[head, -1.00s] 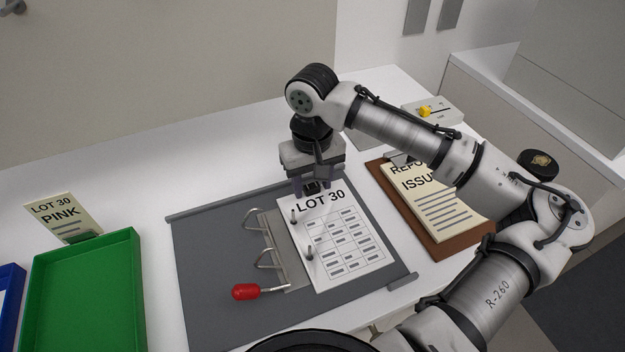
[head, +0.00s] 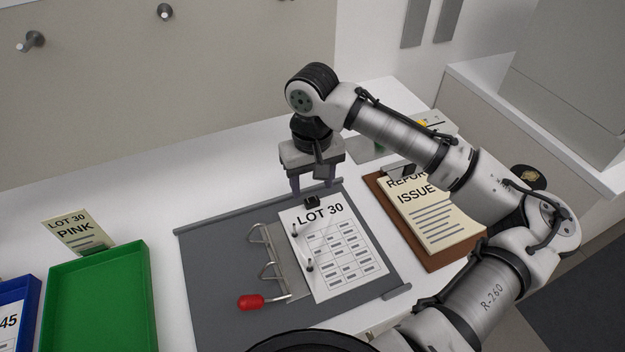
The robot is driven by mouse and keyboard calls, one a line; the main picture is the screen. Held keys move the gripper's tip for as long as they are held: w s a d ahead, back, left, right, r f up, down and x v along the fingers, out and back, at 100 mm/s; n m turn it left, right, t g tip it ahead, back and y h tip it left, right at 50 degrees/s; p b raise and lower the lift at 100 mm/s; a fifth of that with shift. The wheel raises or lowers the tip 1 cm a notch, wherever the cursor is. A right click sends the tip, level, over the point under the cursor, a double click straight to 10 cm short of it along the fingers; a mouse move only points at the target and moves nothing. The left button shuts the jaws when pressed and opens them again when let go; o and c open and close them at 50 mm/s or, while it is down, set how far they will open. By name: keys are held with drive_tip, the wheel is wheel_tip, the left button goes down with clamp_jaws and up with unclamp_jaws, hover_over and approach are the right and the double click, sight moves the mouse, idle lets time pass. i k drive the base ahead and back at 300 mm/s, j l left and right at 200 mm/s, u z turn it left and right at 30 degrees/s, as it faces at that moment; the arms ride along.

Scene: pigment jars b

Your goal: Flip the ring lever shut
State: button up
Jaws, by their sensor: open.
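The ring lever (head: 250,302) has a red knob on a thin metal rod at the near end of the ring mechanism. The metal rings (head: 262,252) stand open, their left arcs apart from the right posts. They sit on a grey binder (head: 212,275) lying open on the white table. A LOT 30 sheet (head: 335,250) lies on the right posts of the rings. My gripper (head: 313,195) is open and points down above the far edge of the binder, beyond the top of the sheet. Nothing shows between its fingers.
A green tray (head: 143,300) and a blue tray (head: 32,300) stand at left, with a LOT 30 PINK card (head: 78,231) behind the green one. A brown clipboard (head: 455,258) lies at right. The table behind the binder at left is clear.

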sight(248, 302)
drive_tip(key=k, duration=1)
